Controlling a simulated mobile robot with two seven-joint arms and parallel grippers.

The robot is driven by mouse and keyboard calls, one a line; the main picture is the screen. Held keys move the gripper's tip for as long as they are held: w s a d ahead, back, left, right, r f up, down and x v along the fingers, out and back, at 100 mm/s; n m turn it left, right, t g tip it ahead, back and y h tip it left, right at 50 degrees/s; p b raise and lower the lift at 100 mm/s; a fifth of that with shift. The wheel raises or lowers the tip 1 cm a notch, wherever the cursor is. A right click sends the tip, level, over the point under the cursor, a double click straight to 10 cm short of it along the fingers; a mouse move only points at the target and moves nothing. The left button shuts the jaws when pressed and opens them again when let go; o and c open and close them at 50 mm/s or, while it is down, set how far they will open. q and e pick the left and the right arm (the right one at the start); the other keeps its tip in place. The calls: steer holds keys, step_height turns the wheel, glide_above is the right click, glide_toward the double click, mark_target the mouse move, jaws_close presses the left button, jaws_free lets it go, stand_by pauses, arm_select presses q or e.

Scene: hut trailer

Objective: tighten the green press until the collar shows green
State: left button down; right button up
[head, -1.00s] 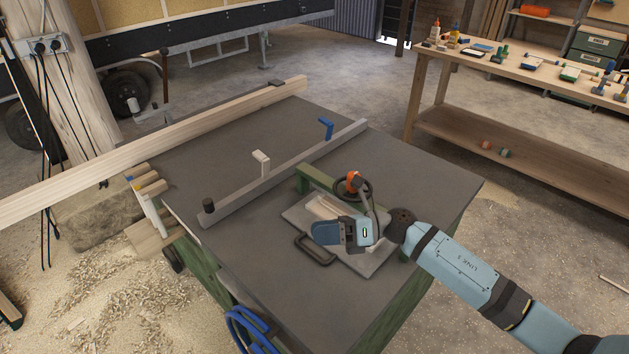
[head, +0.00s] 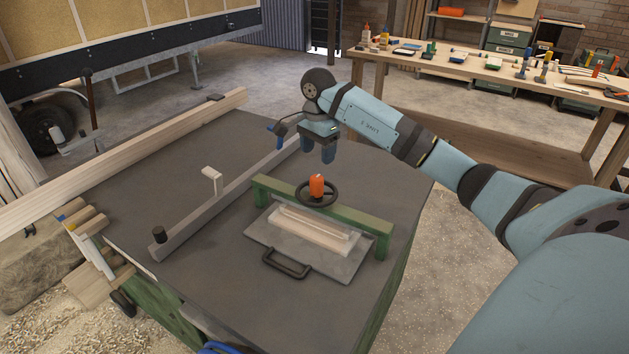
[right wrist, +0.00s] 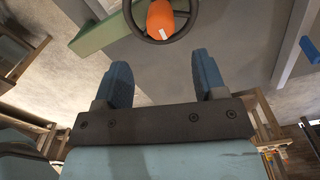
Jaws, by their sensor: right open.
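The green press (head: 345,214) stands on the dark table, a green beam on legs. Its black handwheel (head: 334,194) sits on top, with an orange piece (head: 317,184) at the hub. I see no green on that piece; a separate collar cannot be made out. Under the beam, pale wooden strips (head: 310,232) lie on a grey plate (head: 265,240) with a black handle. My right gripper (head: 318,153) is open and empty, fingers down, above and behind the wheel. In the right wrist view the wheel (right wrist: 188,28) and orange piece (right wrist: 165,18) lie beyond the open fingertips (right wrist: 160,65).
A grey fence rail (head: 225,205) with a white lever (head: 211,176) and a blue lever (head: 275,137) crosses the table left of the press. A long timber (head: 120,150) lies along the far left side. A workbench (head: 470,65) with tools stands behind.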

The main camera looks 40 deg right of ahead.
mark_target(317, 177)
step_height(317, 177, down, 10)
steer(key=shift+r, duration=0.2)
steer(key=c, duration=0.9)
steer(key=shift+c, duration=0.2)
